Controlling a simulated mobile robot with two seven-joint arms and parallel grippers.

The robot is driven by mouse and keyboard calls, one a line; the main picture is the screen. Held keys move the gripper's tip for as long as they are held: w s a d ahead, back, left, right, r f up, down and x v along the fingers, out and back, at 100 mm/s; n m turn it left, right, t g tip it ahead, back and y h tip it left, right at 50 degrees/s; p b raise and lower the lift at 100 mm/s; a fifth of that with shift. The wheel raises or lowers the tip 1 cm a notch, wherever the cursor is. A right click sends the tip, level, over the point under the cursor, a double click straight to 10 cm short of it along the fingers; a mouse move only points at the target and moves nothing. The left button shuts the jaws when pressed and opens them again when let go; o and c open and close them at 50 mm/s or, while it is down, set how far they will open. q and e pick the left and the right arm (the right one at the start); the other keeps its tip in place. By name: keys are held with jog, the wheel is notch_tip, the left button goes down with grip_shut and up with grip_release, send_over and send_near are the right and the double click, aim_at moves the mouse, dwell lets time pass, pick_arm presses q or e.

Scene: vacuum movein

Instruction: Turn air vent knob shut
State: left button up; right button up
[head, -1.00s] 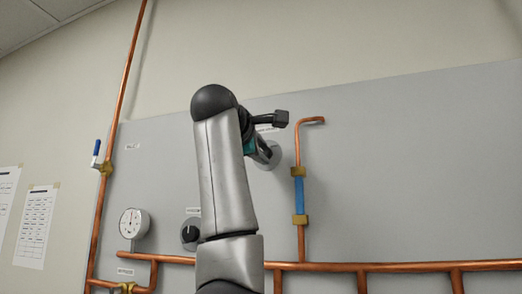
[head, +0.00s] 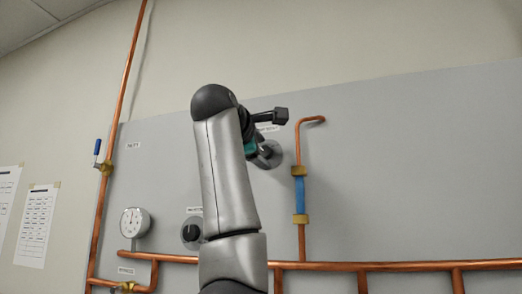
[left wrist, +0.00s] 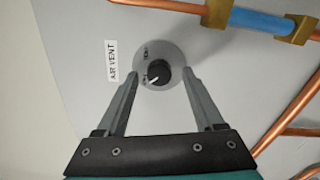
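The air vent knob (left wrist: 158,74) is a black dial with a white pointer line on a round grey plate (left wrist: 150,54) in the left wrist view. The pointer aims at the lower left of the picture. A label reading AIR VENT (left wrist: 111,61) is beside the plate. My left gripper (left wrist: 160,75) is open, one finger on each side of the knob, with gaps showing between knob and fingers. In the head view my left arm hides most of the knob; part of its round plate (head: 271,155) shows. My right gripper is not in view.
A second dark knob (head: 191,232) and a gauge (head: 135,222) are at lower left. A horizontal copper pipe (head: 400,266) runs along the bottom.

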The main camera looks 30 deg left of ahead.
pick_arm(q)
jog(key=shift+s+d+b, duration=0.15)
jog(key=shift+s+b, duration=0.15)
jog(key=shift+s, duration=0.15)
jog(key=b+v, duration=0.5)
jog(key=v, duration=0.9)
jog(key=shift+s, duration=0.2)
jog(key=shift+w, duration=0.1)
